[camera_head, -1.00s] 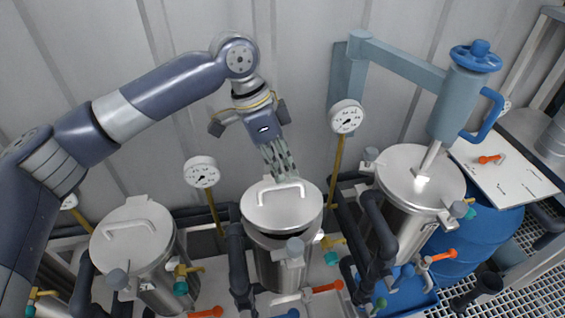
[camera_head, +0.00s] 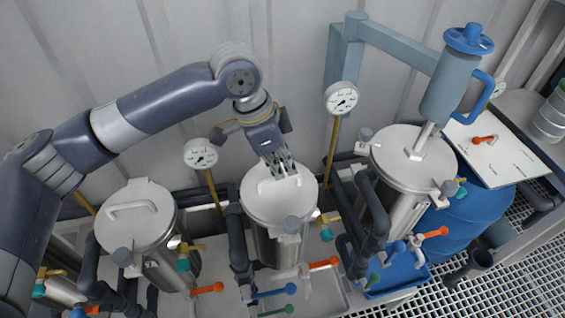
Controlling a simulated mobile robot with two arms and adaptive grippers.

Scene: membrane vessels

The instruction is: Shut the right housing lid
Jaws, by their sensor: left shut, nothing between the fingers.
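Three steel housings with round lids show. The middle lid (camera_head: 278,208) lies level on its steel housing (camera_head: 277,247), with no gap visible along its front edge. My left gripper (camera_head: 281,172) is shut and empty, pointing down at the back of this lid. Its fingertips are at or just behind the lid's pale bar handle (camera_head: 279,183); I cannot tell whether they touch. The lid at the right of the picture (camera_head: 399,164) sits on its own housing under a grey-blue post with a blue handwheel (camera_head: 469,39). My right gripper is not in view.
A left housing lid (camera_head: 136,225) lies flat under my arm's side. Pressure gauges (camera_head: 342,98) and (camera_head: 201,154) on yellow stems stand behind, near the wall. Dark pipes and orange-handled valves (camera_head: 322,263) crowd the front. A blue drum (camera_head: 474,215) stands at right.

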